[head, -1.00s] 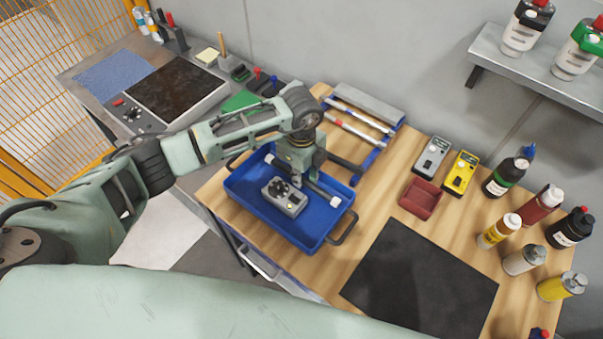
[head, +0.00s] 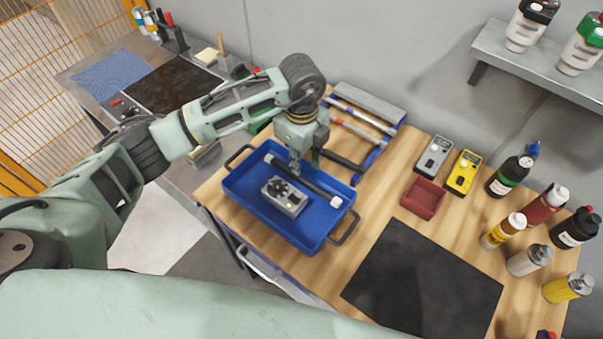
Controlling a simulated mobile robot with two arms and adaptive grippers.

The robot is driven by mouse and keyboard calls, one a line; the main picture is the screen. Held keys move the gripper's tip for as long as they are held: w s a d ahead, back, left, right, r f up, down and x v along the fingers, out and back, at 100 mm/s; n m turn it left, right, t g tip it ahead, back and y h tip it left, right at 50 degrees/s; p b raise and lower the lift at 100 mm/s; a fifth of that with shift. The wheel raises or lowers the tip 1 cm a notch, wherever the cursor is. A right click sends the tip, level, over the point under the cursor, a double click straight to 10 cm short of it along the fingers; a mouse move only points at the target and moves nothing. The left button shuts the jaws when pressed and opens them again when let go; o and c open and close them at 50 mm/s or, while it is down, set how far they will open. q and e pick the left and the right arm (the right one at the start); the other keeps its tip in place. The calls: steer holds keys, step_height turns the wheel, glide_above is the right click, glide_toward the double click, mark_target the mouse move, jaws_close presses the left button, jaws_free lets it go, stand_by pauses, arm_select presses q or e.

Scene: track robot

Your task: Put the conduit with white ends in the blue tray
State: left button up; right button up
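The conduit with white ends (head: 313,186) is a dark rod lying slantwise inside the blue tray (head: 243,200), along its far side. One white end (head: 268,158) is at the upper left and the other (head: 336,202) is at the right. A grey device with a black knob (head: 284,196) lies in the tray in front of it. My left gripper (head: 303,168) points down just above the middle of the conduit. Its fingers look apart with nothing between them, and they hide a small part of the rod. My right gripper is not in view.
A blue rack (head: 369,165) with other rods stands behind the tray. A red bin (head: 424,198), two meters (head: 433,156) and several bottles (head: 511,176) are to the right. A black mat (head: 424,280) lies bare at the front. A shelf (head: 545,75) juts from the wall.

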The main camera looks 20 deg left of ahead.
mark_target(302, 178)
arm_select(q)
step_height(302, 178, up, 6)
steer(key=shift+f+b, duration=0.1)
steer(key=shift+b, duration=0.5)
